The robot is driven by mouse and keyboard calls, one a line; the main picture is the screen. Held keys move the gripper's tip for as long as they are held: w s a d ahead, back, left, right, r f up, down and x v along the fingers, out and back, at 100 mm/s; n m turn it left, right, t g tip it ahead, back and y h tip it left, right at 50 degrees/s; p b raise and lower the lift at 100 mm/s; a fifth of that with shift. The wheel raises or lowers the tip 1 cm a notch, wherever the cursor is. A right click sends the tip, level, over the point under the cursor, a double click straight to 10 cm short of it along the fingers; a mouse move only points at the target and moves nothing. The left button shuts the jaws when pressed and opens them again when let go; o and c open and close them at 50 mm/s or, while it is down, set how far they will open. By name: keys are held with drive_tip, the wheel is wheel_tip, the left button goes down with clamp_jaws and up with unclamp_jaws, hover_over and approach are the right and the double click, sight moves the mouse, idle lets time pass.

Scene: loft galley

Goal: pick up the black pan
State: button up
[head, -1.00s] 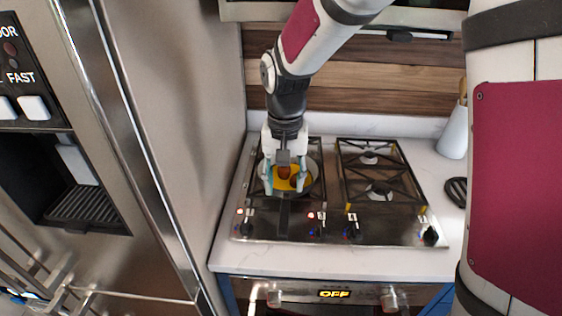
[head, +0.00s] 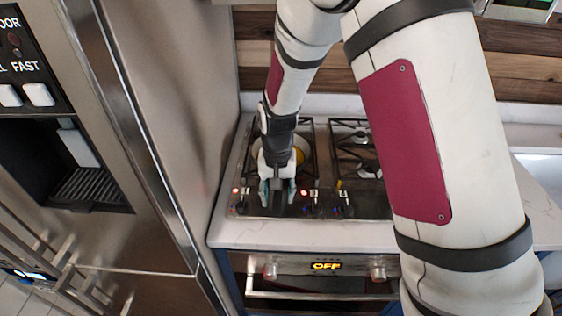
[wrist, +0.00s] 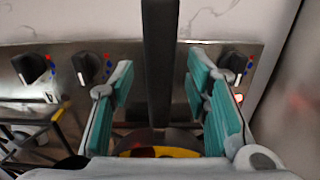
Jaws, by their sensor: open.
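The black pan (wrist: 160,60) sits on the left side of the stove, with yellow and dark red contents showing at the bottom of the wrist view. Its long straight handle points toward the stove's front. My gripper (head: 277,195) is over the handle at the front of the stove, and its arm hides much of the pan in the head view. In the wrist view my gripper (wrist: 160,85) is open, with one teal-padded finger on each side of the handle and gaps between the pads and the handle.
The gas stove (head: 238,205) has control knobs (wrist: 88,68) along its front edge, close to my fingers. A steel fridge (head: 170,130) stands tight on the left. The pale counter (head: 300,235) in front is bare. The oven display (head: 327,266) reads OFF.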

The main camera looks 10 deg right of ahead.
drive_tip(key=shift+f, duration=0.75)
drive_tip(key=shift+c, duration=0.3)
clamp_jaws()
drive_tip(key=shift+w, duration=0.1)
drive_tip(key=shift+r, duration=0.2)
